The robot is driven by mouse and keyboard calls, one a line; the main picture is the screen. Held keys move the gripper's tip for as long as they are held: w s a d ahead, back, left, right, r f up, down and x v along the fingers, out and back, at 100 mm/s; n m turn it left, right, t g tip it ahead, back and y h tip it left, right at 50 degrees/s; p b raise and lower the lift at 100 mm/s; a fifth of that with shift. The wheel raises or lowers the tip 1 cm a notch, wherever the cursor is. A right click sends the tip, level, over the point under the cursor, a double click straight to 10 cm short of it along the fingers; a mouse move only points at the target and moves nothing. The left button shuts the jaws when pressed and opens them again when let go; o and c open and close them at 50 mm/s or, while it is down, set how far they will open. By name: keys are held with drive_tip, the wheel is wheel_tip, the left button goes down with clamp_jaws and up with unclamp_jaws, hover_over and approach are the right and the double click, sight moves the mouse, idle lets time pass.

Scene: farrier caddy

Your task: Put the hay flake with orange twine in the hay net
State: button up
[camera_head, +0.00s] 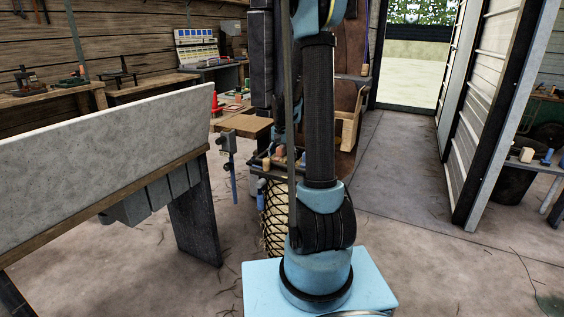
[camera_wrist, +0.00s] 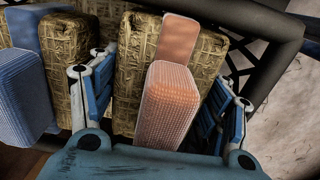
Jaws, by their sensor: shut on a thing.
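In the wrist view, the hay flake with orange twine (camera_wrist: 132,65) is a straw-coloured block with an orange strip and a ribbed orange block (camera_wrist: 165,105) on its near side. My gripper (camera_wrist: 158,103) has its blue-padded fingers on either side of this flake and is shut on it. The dark rim and mesh of what looks like the hay net (camera_wrist: 262,22) run behind and to the right. In the head view, the hay net (camera_head: 274,222) hangs behind my arm, black-meshed over a pale filling, partly hidden. My gripper is hidden there. I cannot tell how deep the flake sits.
A second hay flake (camera_wrist: 68,45) with blue parts stands just left of my left finger. In the head view, a pale trough-like counter (camera_head: 100,135) is on the left and a wooden table (camera_head: 245,125) stands behind the net. Open floor (camera_head: 395,195) lies to the right.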

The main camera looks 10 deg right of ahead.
sight(282, 145)
drive_tip(key=shift+f, duration=0.4)
idle(0.4)
drive_tip(key=o, duration=1.8)
drive_tip(key=shift+c, duration=1.1)
wheel_tip(282, 145, up, 12)
drive_tip(key=shift+f, duration=0.1)
